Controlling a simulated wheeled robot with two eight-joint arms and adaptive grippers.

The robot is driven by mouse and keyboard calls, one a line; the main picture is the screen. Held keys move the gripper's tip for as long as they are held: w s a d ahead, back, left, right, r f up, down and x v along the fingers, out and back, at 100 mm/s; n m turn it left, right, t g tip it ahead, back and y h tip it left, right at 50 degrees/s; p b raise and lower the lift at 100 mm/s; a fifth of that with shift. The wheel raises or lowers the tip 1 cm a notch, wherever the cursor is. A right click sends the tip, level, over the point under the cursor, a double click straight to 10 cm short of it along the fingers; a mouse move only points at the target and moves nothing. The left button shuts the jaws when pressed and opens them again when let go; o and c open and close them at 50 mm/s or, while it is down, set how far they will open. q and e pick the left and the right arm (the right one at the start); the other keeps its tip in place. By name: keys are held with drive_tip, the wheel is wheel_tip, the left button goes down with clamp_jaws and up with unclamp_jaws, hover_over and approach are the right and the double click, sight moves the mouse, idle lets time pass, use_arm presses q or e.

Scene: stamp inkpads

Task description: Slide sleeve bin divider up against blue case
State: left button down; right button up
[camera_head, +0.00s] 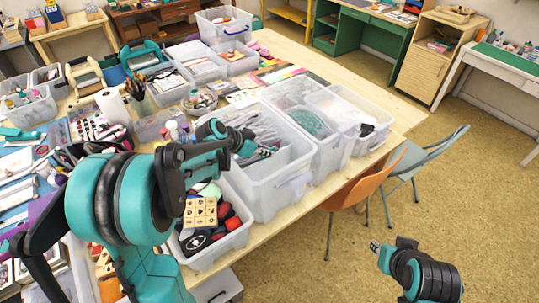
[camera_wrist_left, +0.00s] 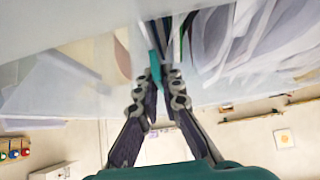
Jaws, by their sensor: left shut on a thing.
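The clear sleeve bin (camera_head: 262,193) stands on the wooden table and holds grey sleeves. My left gripper (camera_head: 265,152) reaches into its top from the left, with its fingers close together among the contents. In the left wrist view the fingers (camera_wrist_left: 162,82) close at a narrow upright teal edge (camera_wrist_left: 155,66), which I take to be the divider; most of it is hidden. I cannot pick out the blue case for certain. My right gripper (camera_head: 375,247) is small at the lower right, over the floor, away from the bin; its opening is unclear.
A clear bin of stamps (camera_head: 237,238) stands in front of the sleeve bin. Another clear bin (camera_head: 327,157) stands close on its right. An orange chair (camera_head: 365,190) is at the table's right edge. The floor around my right gripper is clear.

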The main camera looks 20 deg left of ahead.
use_arm(q)
drive_tip(key=c, duration=1.7)
unclamp_jaws()
drive_tip(key=shift+a+r, duration=0.1)
drive_tip(key=v, duration=1.1)
drive_tip(key=shift+s+a+r, duration=0.15)
drive_tip(key=shift+s+r, duration=0.1)
